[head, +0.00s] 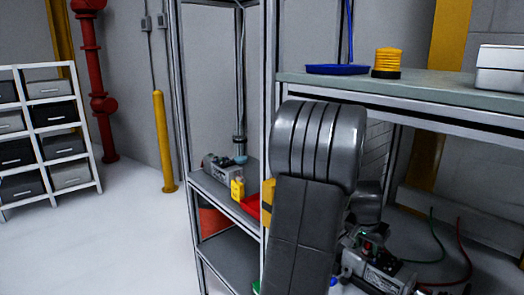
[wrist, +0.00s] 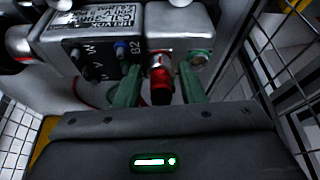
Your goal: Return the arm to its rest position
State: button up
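My arm rises in the middle of the head view and bends down toward a grey servo motor (head: 378,275) at the lower right. The arm hides part of that area, and I cannot make out the fingers there. In the wrist view, the motor's housing (wrist: 95,40) with a printed label fills the top. My gripper (wrist: 158,92) has two green fingers standing apart. A red-and-black connector (wrist: 160,80) at the motor's front lies between them in the picture, with a gap on each side. Nothing appears clamped.
A metal shelf rack (head: 230,195) with small items stands just left of my arm. A bench (head: 430,90) carries a blue dish (head: 337,70), a yellow ringed stack (head: 387,60) and a silver case (head: 500,70). Red and green cables (head: 467,255) run at the lower right. The left floor is clear.

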jog(key=shift+s+d+n+t+y, duration=0.1)
jog(key=shift+n+t+y, duration=0.15)
jog(key=shift+n, duration=0.7)
jog(key=shift+d+n+t+y, duration=0.1)
jog(key=shift+n+t+y, duration=0.15)
jog(key=shift+n, duration=0.7)
jog(key=shift+d+f+n+y+b, duration=0.15)
jog(key=shift+n+y+b, duration=0.3)
jog(key=shift+n, duration=0.7)
jog(key=shift+d+r+n+y+b, duration=0.1)
jog(key=shift+n+y+b, duration=0.3)
jog(key=shift+n, duration=0.75)
jog(key=p+v, duration=0.2)
jog(key=v, duration=0.6)
jog(key=shift+s, duration=0.2)
jog(key=shift+n, duration=0.3)
